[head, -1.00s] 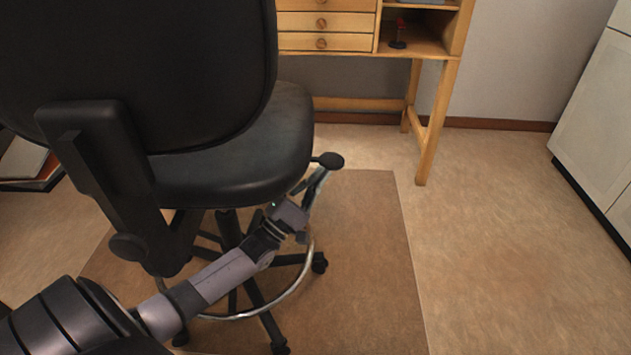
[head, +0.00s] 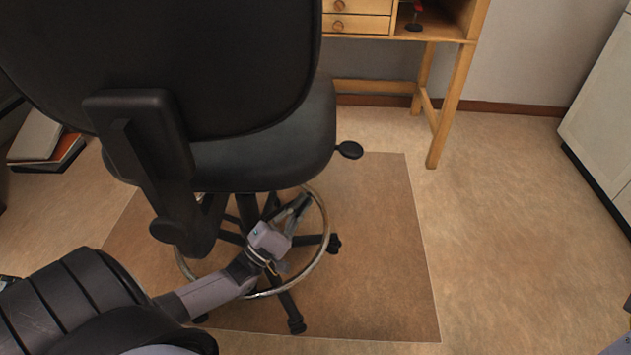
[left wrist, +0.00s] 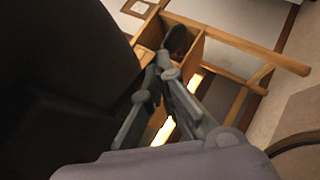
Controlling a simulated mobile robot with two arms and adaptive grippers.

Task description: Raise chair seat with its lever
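The black office chair (head: 235,160) stands with its back toward me. Its lever (head: 349,149) has a dark oval paddle that sticks out to the right from under the seat. My left gripper (head: 303,204) is under the seat, below and left of the paddle and apart from it. In the left wrist view its fingertips (left wrist: 161,72) come together with nothing seen between them. A dark oval there, just beyond the tips, looks like the lever paddle (left wrist: 178,40). The dark seat fills the left of that view. My right gripper is not in view.
A metal foot ring (head: 325,235) surrounds the chair's base near my left gripper. The chair stands on a brown mat (head: 390,250). A wooden desk (head: 440,120) is behind, and a white cabinet (head: 605,120) is at the right. The floor between is clear.

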